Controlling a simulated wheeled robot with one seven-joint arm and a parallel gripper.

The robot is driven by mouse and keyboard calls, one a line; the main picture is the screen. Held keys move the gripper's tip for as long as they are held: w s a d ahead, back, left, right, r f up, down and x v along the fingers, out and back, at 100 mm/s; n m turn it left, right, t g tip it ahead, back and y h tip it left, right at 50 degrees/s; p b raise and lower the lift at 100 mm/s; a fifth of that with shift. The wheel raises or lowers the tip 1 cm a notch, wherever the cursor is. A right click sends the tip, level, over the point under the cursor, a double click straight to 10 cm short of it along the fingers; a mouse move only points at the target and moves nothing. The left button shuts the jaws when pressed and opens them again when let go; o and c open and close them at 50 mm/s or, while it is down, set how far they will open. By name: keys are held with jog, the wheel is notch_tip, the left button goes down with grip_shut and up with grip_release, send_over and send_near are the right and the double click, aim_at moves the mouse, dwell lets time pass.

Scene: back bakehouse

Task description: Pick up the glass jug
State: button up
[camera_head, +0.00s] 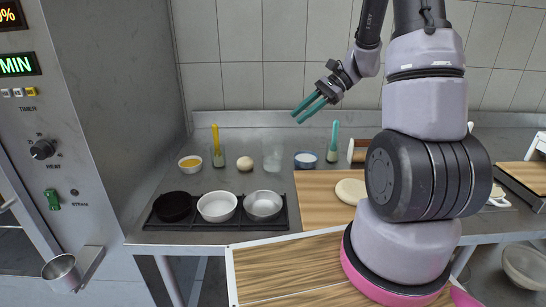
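A clear glass jug (272,158) stands upright on the steel counter, near the back, between a round brown item and a small bowl. It is transparent and faint, so I cannot make out its handle. My gripper (297,118) is in the air above and to the right of the jug, apart from it. Its two teal fingers point down and to the left, with a gap between them, and hold nothing.
Near the jug are a brown egg-like item (245,163), a white-filled bowl (306,160), a yellow-handled brush (216,140) and a teal-handled brush (334,137). Several dishes, including a white bowl (217,206), stand in front on a black rack. A wooden board (318,208) holds dough (351,191).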

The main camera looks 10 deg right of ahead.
aim_at(277, 157)
jog(key=w+d+f+m+t+y, duration=0.1)
jog(key=w+d+f+m+y, duration=0.15)
jog(key=f, duration=0.45)
jog(key=w+d+f+m+t+y, duration=0.1)
jog(key=w+f+m, duration=0.15)
jog(key=f, duration=0.45)
jog(key=shift+m+h, duration=0.25)
jog(key=shift+m, duration=0.05)
jog(key=x, duration=0.5)
jog(key=shift+d+f, duration=0.1)
jog(key=shift+f, duration=0.05)
jog(key=shift+s+x, duration=0.2)
jog(key=shift+x, duration=2.5)
grip_shut()
